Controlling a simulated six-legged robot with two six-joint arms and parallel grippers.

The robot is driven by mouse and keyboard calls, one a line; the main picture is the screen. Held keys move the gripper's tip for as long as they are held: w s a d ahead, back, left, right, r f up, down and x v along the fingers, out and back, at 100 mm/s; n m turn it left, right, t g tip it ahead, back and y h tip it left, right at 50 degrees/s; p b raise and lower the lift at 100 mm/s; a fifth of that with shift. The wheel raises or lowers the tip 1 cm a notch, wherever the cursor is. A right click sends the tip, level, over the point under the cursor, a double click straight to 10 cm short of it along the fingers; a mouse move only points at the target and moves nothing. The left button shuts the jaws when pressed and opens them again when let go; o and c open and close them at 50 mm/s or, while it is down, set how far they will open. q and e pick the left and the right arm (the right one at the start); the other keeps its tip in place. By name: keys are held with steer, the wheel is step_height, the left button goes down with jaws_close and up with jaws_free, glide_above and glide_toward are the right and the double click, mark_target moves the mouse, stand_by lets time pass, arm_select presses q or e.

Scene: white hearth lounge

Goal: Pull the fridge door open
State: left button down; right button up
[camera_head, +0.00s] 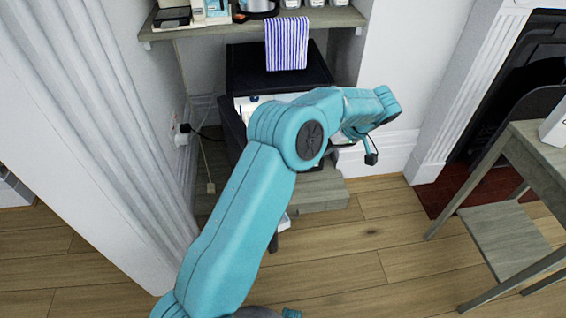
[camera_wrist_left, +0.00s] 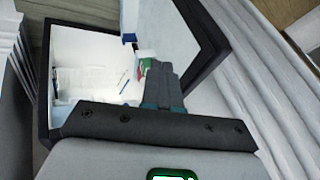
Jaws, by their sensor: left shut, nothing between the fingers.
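The small black fridge (camera_head: 262,62) stands under the shelf in the head view, its white inside partly showing behind my left arm. Its dark door (camera_head: 233,128) stands open, swung out to the left. In the wrist view the white fridge interior (camera_wrist_left: 85,50) is lit and holds a few small items. The door (camera_wrist_left: 212,38) is at the right there, showing its pale inner face and dark edge. My left gripper (camera_wrist_left: 160,72) is shut and empty, its fingers overlapping the door's inner side in the picture; contact cannot be told. My right gripper is not in view.
A striped cloth (camera_head: 286,44) hangs over the fridge top. A wooden shelf (camera_head: 335,17) with kitchen items is above. A fluted white column (camera_head: 110,110) stands at the left. A wooden table (camera_head: 545,155) and a fireplace are at the right. Wood floor between is clear.

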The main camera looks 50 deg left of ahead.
arm_select(q)
steer(key=s+a+f+n+g+b, duration=0.1)
steer(key=s+a+f+b, duration=0.3)
steer(key=s, duration=0.4)
steer(key=shift+s+a+f, duration=0.35)
steer(key=shift+a+f, duration=0.25)
steer(key=shift+a, duration=0.45)
